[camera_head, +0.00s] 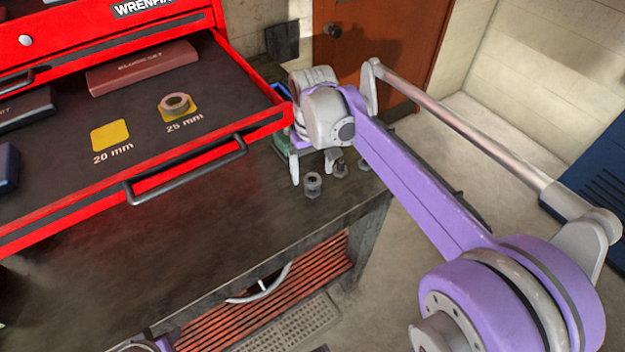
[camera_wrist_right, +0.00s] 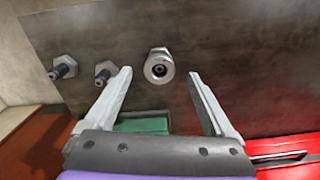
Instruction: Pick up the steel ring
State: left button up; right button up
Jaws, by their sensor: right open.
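A grey steel ring (camera_head: 313,180) sits on the dark bench around or on top of a hex-based piece; it also shows in the right wrist view as a round ring (camera_wrist_right: 158,66) with a dark centre. A second grey ring (camera_head: 175,102) lies on the drawer's 25 mm square. My left gripper is not in view.
Two hex-based bolts (camera_wrist_right: 64,67) (camera_wrist_right: 105,71) stand beside the ring on the bench (camera_head: 270,215). A red drawer (camera_head: 200,165) is open at left, with an empty yellow 20 mm square (camera_head: 110,135). A green object (camera_wrist_right: 140,126) lies behind the gripper. The front of the bench is clear.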

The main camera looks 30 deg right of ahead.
jog(key=shift+f, duration=0.95)
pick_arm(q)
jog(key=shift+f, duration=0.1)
pick_arm(e)
jog(key=shift+c, duration=0.3)
jog(key=c, duration=1.3)
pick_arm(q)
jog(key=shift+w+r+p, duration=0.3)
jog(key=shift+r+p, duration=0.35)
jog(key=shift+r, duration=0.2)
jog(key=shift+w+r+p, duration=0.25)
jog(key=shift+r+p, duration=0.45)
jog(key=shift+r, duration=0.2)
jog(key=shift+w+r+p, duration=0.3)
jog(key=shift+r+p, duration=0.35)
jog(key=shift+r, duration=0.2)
pick_arm(e)
jog(key=shift+r, duration=7.55)
jog(key=shift+c, duration=0.2)
